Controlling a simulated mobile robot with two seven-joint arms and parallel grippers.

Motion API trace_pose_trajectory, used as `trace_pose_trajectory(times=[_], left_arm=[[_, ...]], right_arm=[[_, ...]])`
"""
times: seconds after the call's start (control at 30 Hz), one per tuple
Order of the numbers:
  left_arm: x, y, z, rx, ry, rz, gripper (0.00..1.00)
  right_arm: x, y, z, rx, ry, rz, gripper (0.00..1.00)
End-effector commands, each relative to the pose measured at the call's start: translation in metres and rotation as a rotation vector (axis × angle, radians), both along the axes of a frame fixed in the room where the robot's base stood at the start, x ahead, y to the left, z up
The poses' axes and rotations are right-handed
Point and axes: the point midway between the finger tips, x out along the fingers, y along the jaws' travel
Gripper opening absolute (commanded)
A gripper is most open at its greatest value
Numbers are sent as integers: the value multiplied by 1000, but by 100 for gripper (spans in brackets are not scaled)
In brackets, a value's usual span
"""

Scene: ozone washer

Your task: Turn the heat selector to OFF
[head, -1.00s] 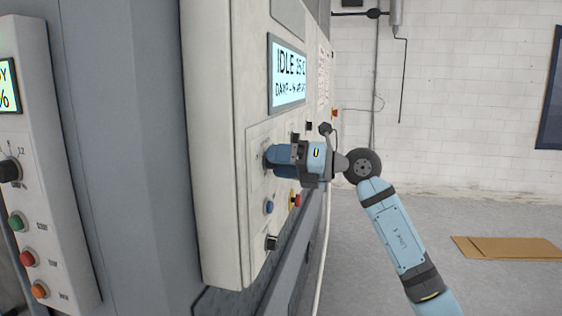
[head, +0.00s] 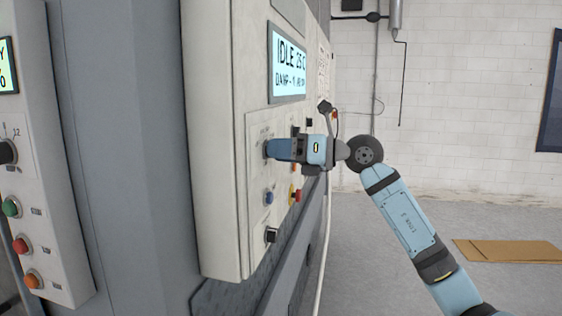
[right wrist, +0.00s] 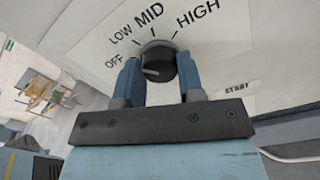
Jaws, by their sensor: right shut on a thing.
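The heat selector is a round dark knob (right wrist: 157,55) on a pale panel, with the labels OFF, LOW, MID and HIGH arced around it in the right wrist view. A pale mark shows on the knob's lower left part; I cannot tell for sure which label it points to. My right gripper (right wrist: 158,70) has its two blue fingers on either side of the knob and is shut on it. In the head view my right gripper (head: 268,150) reaches the panel from the right, and its fingers hide most of the knob. My left gripper is not in view.
Above the knob a display (head: 287,70) reads IDLE. A second control panel (head: 60,230) stands at the left. Cardboard (head: 508,251) lies on the open floor at right.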

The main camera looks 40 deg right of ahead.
Motion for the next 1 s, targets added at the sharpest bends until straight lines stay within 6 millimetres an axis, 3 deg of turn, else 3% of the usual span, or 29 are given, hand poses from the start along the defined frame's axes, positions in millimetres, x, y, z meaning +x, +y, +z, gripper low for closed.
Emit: trace_pose_trajectory(times=[0.1,0.4,1.0], left_arm=[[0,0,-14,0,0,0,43],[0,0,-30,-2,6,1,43],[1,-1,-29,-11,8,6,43]], right_arm=[[0,-1,-3,-71,-62,-1,12],[0,0,-1,-206,-179,-2,12],[0,0,2,-268,-232,-1,12]])
